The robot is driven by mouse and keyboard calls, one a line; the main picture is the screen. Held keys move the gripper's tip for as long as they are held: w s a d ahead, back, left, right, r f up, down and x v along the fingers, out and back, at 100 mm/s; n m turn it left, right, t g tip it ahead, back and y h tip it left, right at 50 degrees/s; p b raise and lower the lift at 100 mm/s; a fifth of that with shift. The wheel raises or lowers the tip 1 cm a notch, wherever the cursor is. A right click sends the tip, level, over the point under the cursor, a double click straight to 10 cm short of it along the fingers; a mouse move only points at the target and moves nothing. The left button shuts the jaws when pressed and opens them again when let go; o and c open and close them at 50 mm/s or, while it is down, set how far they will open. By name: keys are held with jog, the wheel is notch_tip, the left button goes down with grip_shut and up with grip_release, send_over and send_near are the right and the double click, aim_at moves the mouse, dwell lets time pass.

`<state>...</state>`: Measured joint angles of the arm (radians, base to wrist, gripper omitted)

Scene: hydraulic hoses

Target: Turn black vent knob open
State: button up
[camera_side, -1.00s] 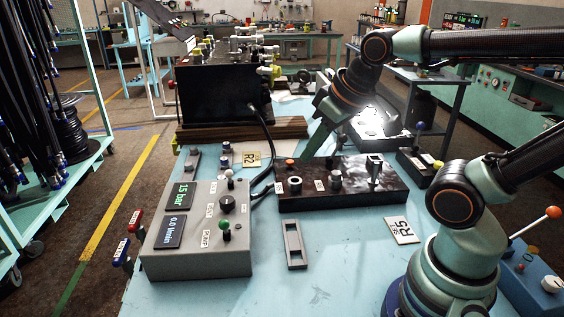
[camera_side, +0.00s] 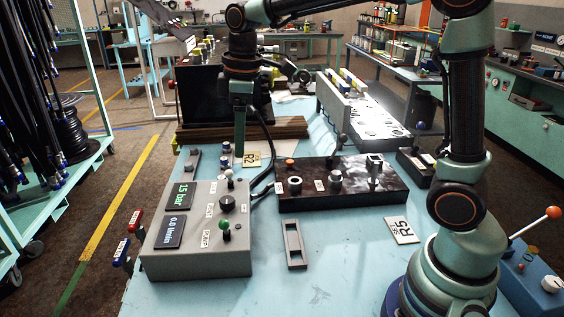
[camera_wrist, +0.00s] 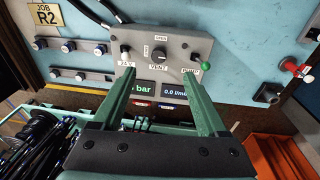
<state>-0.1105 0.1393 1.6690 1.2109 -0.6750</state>
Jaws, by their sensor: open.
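The black vent knob (camera_side: 227,203) is on the sloped top of the grey control box (camera_side: 160,262). In the wrist view the knob (camera_wrist: 159,54) sits above the VENT label, with small labels above it and to its left. I cannot tell which way it points. My gripper (camera_side: 240,148) points down, above and behind the box in the side view, clear of the knob. In the wrist view my gripper (camera_wrist: 159,74) is open and empty, its green fingers spread below and to either side of the knob.
The green-topped PUMP switch (camera_side: 226,225) and the 24V switch (camera_wrist: 125,50) flank the knob. Displays (camera_side: 180,195) are on the box. A black hose (camera_side: 267,135) runs behind it. A black block with fittings (camera_side: 345,197) stands to the right. An R2 card (camera_side: 251,160) lies behind the box.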

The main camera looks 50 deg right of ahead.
aim_at(226, 200)
jog(key=w+f+n, duration=0.1)
jog(key=f, duration=0.4)
jog(key=w+a+f+n+g, duration=0.1)
jog(key=f, duration=0.4)
jog(key=w+a+f+n, duration=0.1)
jog(key=w+f, duration=0.1)
jog(key=f, duration=0.3)
jog(key=shift+f, duration=0.35)
jog(key=shift+a, duration=0.1)
grip_shut()
